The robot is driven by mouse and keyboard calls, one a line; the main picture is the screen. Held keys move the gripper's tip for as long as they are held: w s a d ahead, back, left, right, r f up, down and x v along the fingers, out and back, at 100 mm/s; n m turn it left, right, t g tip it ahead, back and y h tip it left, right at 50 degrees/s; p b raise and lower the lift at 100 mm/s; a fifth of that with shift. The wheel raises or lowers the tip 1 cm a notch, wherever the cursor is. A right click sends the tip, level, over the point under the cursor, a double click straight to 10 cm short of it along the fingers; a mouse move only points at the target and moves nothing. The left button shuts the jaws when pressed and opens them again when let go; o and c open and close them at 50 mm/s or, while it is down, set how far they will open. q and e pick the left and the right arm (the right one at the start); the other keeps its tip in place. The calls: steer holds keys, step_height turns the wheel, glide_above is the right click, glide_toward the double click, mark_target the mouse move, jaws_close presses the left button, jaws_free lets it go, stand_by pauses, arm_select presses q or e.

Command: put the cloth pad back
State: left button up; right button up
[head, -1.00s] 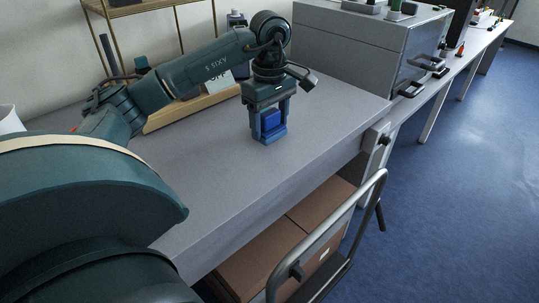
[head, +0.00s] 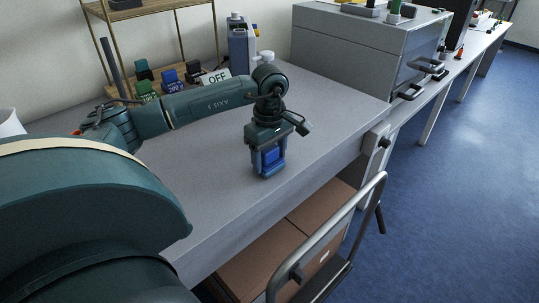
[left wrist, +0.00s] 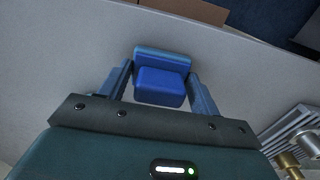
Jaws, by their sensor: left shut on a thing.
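My left gripper (head: 268,166) is over the grey bench, pointing down, and shut on a blue pad (head: 270,158), which I take to be the cloth pad. In the left wrist view the blue pad (left wrist: 160,85) sits between the two fingers, with a paler blue band along its far edge. The grey bench top shows beyond it. I cannot tell whether the pad touches the bench or hangs just above it. My right gripper is not in view.
The grey bench (head: 215,190) is clear around the gripper. Behind my left arm are green (head: 147,90) and blue (head: 172,84) blocks and an "OFF" sign (head: 216,78). A metal rail (head: 335,235) is in front.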

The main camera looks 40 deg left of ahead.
arm_select(q)
steer(key=o, duration=1)
steer(key=shift+r, duration=0.1)
step_height(320, 180, up, 12)
steer(key=shift+r, duration=0.1)
